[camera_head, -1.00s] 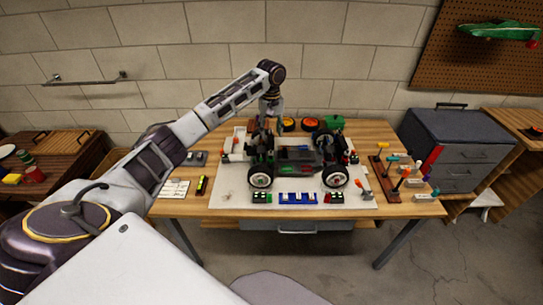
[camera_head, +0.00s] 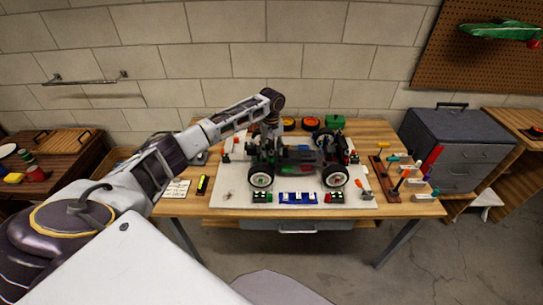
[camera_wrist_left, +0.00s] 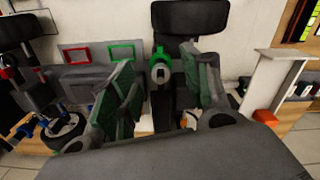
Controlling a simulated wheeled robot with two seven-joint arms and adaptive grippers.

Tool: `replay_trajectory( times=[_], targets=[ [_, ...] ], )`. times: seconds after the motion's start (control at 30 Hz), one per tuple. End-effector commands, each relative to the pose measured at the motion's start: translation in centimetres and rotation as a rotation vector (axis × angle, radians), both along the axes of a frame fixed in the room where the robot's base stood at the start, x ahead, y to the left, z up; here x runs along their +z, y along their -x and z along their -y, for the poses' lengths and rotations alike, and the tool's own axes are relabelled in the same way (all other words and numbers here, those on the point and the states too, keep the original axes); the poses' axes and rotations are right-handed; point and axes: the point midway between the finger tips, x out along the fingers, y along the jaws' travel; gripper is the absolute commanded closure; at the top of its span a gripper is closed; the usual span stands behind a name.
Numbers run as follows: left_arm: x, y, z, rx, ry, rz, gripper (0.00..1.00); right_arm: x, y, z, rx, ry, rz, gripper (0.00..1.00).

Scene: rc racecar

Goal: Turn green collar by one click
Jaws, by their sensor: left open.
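The RC car chassis (camera_head: 298,168) stands on a pale mat on the workbench, with black wheels at its corners. In the left wrist view a green collar (camera_wrist_left: 160,52) sits around a grey upright cylinder, near a black wheel. My left gripper (camera_wrist_left: 164,92) is open, with its two green-padded fingers to either side and nearer the camera than the collar. The collar shows in the gap between them, and I see no contact. In the head view my left gripper (camera_head: 268,136) is low over the left end of the car, partly hidden among its parts. My right gripper is not in view.
A tool rack (camera_head: 385,178) stands right of the car, and a grey drawer cabinet (camera_head: 445,150) beyond it. Spare orange-rimmed wheels (camera_head: 309,124) and a green box (camera_head: 334,121) lie behind. Small blue (camera_head: 298,198) and green parts line the mat's front.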

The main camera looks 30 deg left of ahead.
Motion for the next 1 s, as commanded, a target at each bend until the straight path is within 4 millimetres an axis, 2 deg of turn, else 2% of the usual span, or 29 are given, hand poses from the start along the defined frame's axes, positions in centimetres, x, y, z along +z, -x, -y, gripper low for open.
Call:
replay_trajectory(
  times=[0.1,0.3,0.77,1.0],
  targets=[
    [-1.6,0.1,0.0,0.0,-0.001,-0.002,0.52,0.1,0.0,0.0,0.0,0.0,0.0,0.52],
    [-3.5,0.1,0.1,0.0,0.0,-0.003,0.52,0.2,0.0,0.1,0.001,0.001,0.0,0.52],
    [-4.2,0.0,0.1,-0.001,-0.001,-0.001,0.52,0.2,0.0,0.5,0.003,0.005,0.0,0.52],
    [-4.2,0.0,0.0,-0.001,-0.001,-0.001,0.83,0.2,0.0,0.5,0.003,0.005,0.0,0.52]
  ],
)
